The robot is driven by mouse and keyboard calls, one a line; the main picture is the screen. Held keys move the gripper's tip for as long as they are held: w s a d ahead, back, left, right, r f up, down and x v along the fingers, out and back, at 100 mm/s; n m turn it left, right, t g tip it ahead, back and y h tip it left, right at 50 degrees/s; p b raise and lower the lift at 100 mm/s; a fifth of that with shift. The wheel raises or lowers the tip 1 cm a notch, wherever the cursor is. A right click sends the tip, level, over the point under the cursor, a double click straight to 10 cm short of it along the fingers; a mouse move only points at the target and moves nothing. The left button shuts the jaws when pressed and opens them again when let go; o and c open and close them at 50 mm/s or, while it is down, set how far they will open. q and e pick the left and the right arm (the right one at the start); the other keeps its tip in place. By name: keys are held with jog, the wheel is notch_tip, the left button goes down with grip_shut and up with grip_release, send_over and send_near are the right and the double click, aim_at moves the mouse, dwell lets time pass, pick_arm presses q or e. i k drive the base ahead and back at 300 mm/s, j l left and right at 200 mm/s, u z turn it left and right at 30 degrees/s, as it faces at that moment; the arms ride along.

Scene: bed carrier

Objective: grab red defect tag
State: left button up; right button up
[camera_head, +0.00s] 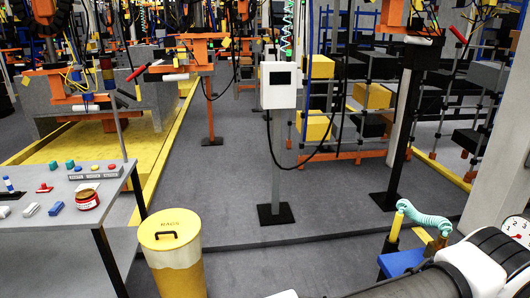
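A grey table (110,205) stands at the left edge of the view. A small flat red piece with a raised part (44,188) lies on its top and may be the red defect tag; it is too small to read. Neither of my grippers shows. A white and black arm link, likely mine, comes in at the bottom right, far from the table.
Small blue and white blocks (56,208) lie near the red piece, and a button panel (95,170) is behind. A yellow bin (171,240) stands right of the table. A post with a white box (279,86) stands mid-floor. Grey floor (220,180) is open between them.

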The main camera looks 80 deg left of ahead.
aim_at(44, 189)
jog(key=u, duration=4)
jog(key=i+l, duration=0.2)
jog(key=i+z, duration=0.05)
